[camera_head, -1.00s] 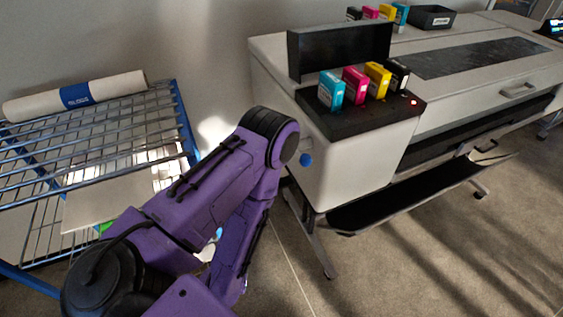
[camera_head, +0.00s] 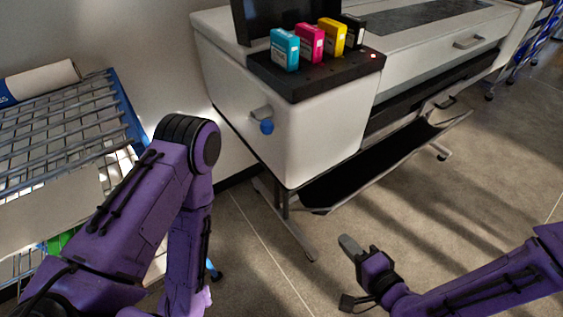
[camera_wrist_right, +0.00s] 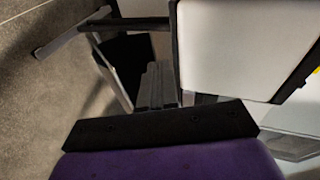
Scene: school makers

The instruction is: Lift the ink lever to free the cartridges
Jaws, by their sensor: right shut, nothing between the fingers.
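The ink lever (camera_head: 266,124) is a small grey arm with a blue knob on the left side panel of the large white printer (camera_head: 313,137). Several cartridges stand in the black bay above it: cyan (camera_head: 285,50), magenta (camera_head: 310,43), yellow (camera_head: 333,38) and black (camera_head: 354,31). My right gripper (camera_head: 346,247) is at the lower right, apart from the printer, in front of and below the lever. It is shut and empty. In the right wrist view its dark fingers (camera_wrist_right: 157,86) point toward the printer. My left arm is at the left; its gripper is out of view.
A wire rack (camera_head: 60,120) with a paper roll (camera_head: 40,82) stands at the left. The printer's black catch tray (camera_head: 385,165) hangs low at the front, above my right gripper. The floor (camera_head: 470,200) to the right is clear.

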